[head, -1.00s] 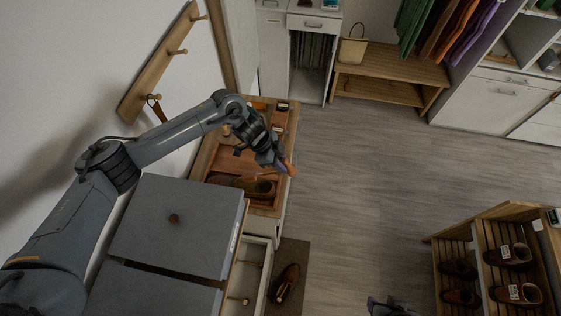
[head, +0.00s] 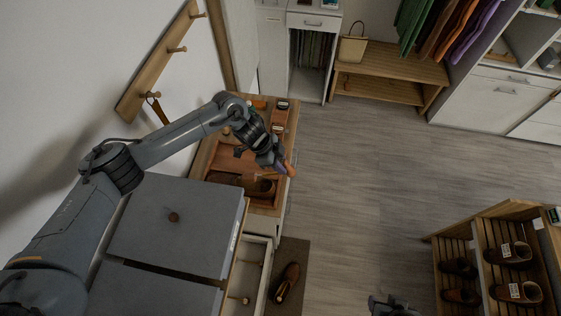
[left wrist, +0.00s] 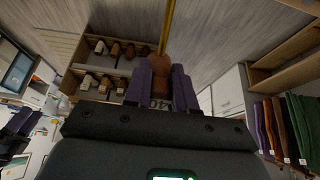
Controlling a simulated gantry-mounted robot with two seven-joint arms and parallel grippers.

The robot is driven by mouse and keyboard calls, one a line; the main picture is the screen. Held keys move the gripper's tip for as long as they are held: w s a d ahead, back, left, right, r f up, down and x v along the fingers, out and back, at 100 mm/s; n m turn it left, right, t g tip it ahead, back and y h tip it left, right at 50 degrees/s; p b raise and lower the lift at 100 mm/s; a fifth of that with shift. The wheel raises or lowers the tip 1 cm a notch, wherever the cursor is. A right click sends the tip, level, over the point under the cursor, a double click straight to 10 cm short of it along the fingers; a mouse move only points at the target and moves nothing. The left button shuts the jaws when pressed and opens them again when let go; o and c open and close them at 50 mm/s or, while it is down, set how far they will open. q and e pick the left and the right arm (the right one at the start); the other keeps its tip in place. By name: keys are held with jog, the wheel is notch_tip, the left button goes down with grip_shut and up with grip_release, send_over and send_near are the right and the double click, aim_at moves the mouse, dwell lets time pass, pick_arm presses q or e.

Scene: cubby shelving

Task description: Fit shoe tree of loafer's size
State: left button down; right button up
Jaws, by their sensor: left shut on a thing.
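My left gripper (head: 280,165) is shut on an orange-brown wooden shoe tree (head: 291,170), held above the right edge of the wooden bench. In the left wrist view the shoe tree (left wrist: 160,65) sits between the purple fingers (left wrist: 160,90), near a marking that seems to read 40. A thin golden rod (left wrist: 168,25) extends beyond it. A brown loafer (head: 287,283) lies on the dark mat (head: 301,252). Brown shoes (head: 262,188) rest in the tray on the bench, partly shaded. My right gripper (head: 390,306) shows only partly at the bottom edge; its fingers are unclear.
An open drawer (head: 264,242) juts out left of the mat. A slatted shoe rack (head: 478,235) with several shoes stands at the lower right. The middle floor is clear.

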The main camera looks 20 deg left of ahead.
pick_arm(q)
jog(key=shift+d+f+b, duration=0.1)
jog(key=shift+f+b, duration=1.85)
jog(key=shift+f, duration=1.5)
jog(key=shift+f+b, duration=0.65)
jog(key=shift+f, duration=0.45)
jog(key=shift+a+f+y, duration=0.1)
jog(key=shift+a+y, duration=0.1)
jog(key=shift+y, duration=0.1)
jog(key=shift+y, duration=0.4)
jog(key=shift+s+a+f+p, duration=0.1)
jog(key=shift+s+a+f, duration=0.2)
jog(key=shift+a, duration=0.6)
jog(key=shift+s+a+f+p, duration=0.15)
jog(key=shift+a+f, duration=0.2)
jog(key=shift+a, duration=0.55)
jog(key=shift+s+a+f+p, duration=0.15)
jog(key=shift+a+f, duration=0.2)
jog(key=shift+a, duration=0.55)
jog(key=shift+s+a+f+y, duration=0.15)
jog(key=shift+a+f, duration=0.1)
jog(key=shift+a, duration=0.3)
jog(key=shift+s+a+f+y, duration=0.1)
jog(key=shift+a+f+y, duration=0.1)
jog(key=shift+a, duration=0.3)
jog(key=shift+a+f, duration=0.1)
jog(key=shift+a, duration=0.1)
